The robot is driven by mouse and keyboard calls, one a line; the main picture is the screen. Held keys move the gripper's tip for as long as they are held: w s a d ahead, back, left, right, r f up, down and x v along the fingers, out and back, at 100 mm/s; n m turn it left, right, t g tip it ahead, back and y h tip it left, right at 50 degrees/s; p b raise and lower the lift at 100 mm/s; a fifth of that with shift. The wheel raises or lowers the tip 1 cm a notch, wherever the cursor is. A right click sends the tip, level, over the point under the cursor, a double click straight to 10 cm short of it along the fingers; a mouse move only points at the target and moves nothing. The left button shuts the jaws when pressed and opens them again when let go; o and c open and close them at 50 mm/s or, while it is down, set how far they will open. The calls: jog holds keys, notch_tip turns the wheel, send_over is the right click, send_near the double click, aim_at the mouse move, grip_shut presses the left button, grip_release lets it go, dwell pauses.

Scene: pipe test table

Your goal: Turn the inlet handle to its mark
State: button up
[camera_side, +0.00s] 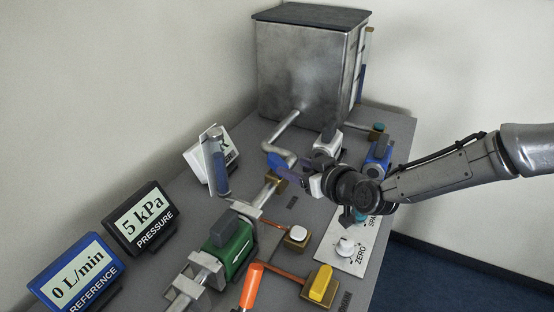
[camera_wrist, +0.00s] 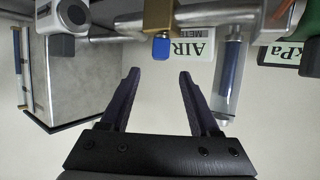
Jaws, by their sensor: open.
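A blue handle (camera_side: 278,164) sits on a brass valve (camera_side: 276,183) in the pipe, left of my gripper in the side view; I take it for the inlet handle. In the wrist view, the blue handle (camera_wrist: 161,47) hangs end-on below the brass valve body (camera_wrist: 160,17). My gripper (camera_wrist: 158,72) is open and empty, with its two dark fingers spread. The handle lies between the lines of the fingers, just above their tips in the picture. In the side view my gripper partly hides the valve area. I cannot make out the mark.
A metal tank (camera_side: 305,68) stands behind. A clear tube meter (camera_side: 215,165) is left of the valve. A green flow meter (camera_side: 228,250), an orange handle (camera_side: 251,286), a yellow handle (camera_side: 321,284) and a zero knob plate (camera_side: 345,247) are in front. A blue-bodied device (camera_side: 378,153) is right.

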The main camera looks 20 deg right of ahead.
aim_at(278, 160)
jog(key=x, duration=0.9)
jog(key=shift+w, duration=0.1)
grip_shut()
